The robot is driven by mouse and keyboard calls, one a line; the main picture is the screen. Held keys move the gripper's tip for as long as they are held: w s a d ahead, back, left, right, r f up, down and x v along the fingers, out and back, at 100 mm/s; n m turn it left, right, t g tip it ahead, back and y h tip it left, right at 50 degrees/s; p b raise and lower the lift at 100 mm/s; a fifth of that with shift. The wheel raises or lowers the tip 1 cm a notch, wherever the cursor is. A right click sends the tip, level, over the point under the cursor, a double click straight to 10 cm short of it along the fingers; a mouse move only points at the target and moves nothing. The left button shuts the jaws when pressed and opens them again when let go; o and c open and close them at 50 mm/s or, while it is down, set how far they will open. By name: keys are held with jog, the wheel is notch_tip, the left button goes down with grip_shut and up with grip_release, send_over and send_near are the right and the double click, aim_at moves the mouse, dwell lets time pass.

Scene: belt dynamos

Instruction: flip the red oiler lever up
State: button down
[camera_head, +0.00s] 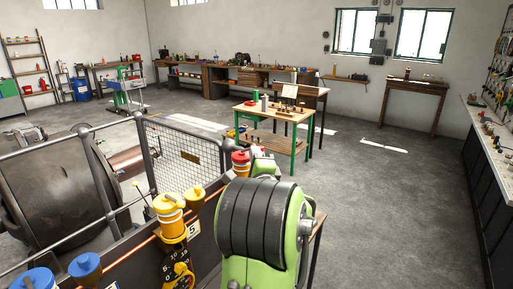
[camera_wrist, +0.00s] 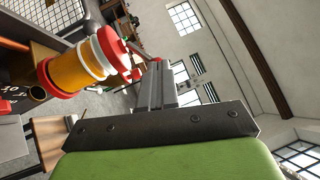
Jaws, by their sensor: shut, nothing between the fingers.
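The red oiler (camera_head: 241,158) stands on the machine's rail beyond the yellow oilers, partly hidden behind my green arm in the head view. In the wrist view the oiler (camera_wrist: 80,62) lies tilted at upper left, with an amber body, pale band, red base and red cap (camera_wrist: 113,47). A thin red piece, seemingly its lever (camera_wrist: 140,52), runs from the cap toward my fingertips. My gripper (camera_wrist: 158,70) is shut and empty, its tips close to that piece. I cannot tell whether they touch. The head view does not show the fingertips clearly.
Yellow oilers (camera_head: 170,217) and blue oilers (camera_head: 85,267) stand nearer on the same rail. A grey railing with mesh (camera_head: 172,157) guards a large dark drum (camera_head: 60,190). A workbench (camera_head: 275,112) stands beyond. The floor to the right is clear.

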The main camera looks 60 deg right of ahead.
jog(key=w+r+n+g+y+p, duration=0.1)
jog(key=n+p, duration=0.1)
jog(key=p, duration=0.2)
jog(key=w+r+n+g+y+p, duration=0.1)
jog(key=r+n+y+p, duration=0.1)
jog(key=p, duration=0.2)
jog(key=w+r+n+g+y+p, duration=0.1)
jog(key=n+g+p, duration=0.1)
jog(key=p, duration=0.2)
jog(key=shift+w+d+r+y, duration=0.2)
jog(key=shift+w+d+y, duration=0.1)
jog(key=shift+y, duration=0.1)
jog(key=shift+r, duration=0.1)
jog(key=shift+r+p, duration=0.5)
jog(key=shift+r, duration=0.2)
